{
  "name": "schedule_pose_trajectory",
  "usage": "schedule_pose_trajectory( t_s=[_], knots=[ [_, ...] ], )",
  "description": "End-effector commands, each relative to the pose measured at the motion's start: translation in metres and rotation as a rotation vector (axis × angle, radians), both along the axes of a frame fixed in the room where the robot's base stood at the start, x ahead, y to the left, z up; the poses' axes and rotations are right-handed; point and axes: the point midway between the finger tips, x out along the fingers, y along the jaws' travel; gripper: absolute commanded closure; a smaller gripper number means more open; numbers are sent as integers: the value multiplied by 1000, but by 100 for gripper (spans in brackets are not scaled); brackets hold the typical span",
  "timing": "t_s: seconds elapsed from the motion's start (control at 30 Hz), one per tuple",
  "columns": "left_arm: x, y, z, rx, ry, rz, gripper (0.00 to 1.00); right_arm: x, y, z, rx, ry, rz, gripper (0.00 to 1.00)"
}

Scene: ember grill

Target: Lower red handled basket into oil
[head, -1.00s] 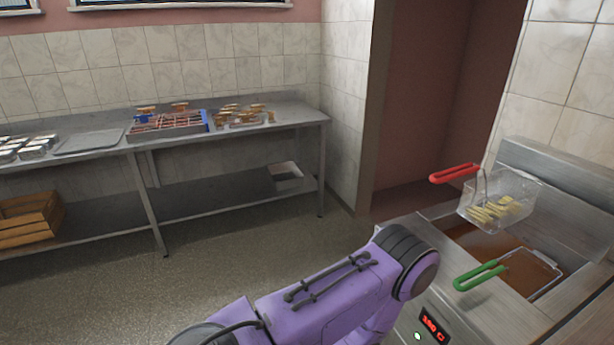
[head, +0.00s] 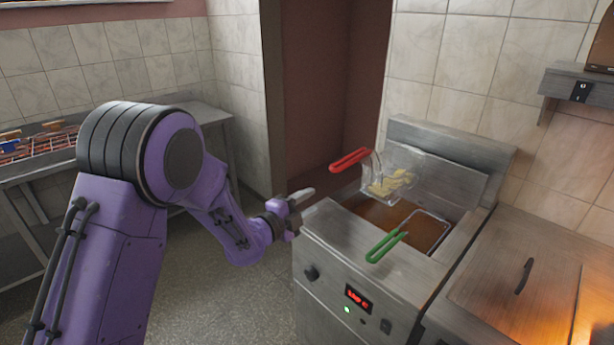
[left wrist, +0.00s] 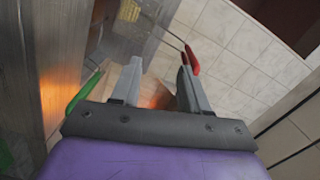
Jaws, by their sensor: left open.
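The red handled basket (head: 392,184) hangs raised above the oil at the back of the fryer, with pale yellow fries in it. Its red handle (head: 350,159) points left, and it also shows in the left wrist view (left wrist: 192,60), close to one fingertip. My left gripper (head: 302,197) is open and empty, left of the fryer and a little below the red handle. In the left wrist view the two fingers (left wrist: 158,84) stand apart with nothing between them. The brown oil (head: 380,214) shows in the fryer (head: 325,250). My right gripper is not in view.
A second basket with a green handle (head: 386,246) sits lowered in the oil, nearer me. The fryer front has a red lit display (head: 358,298). A lidded steel counter (head: 510,290) with an orange glow stands at right. A steel table (head: 205,113) stands at the left.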

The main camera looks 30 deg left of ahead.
Motion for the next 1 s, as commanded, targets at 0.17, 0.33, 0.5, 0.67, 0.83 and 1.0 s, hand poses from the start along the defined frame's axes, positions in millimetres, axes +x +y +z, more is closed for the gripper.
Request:
schedule_pose_trajectory(
  t_s=[0.17, 0.33, 0.5, 0.67, 0.83, 1.0],
  knots=[
    [11, -1, 60, 204, -163, -67, 55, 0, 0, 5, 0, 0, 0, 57],
    [28, -8, 69, 228, -178, -77, 55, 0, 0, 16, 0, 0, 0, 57],
    [63, -20, 72, 223, -176, -75, 55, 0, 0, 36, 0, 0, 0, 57],
    [92, -30, 72, 223, -176, -74, 55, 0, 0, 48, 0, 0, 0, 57],
    [107, -36, 70, 224, -175, -74, 55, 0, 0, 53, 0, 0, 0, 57],
    [110, -37, 69, 223, -175, -74, 55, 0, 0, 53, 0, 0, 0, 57]
  ],
)
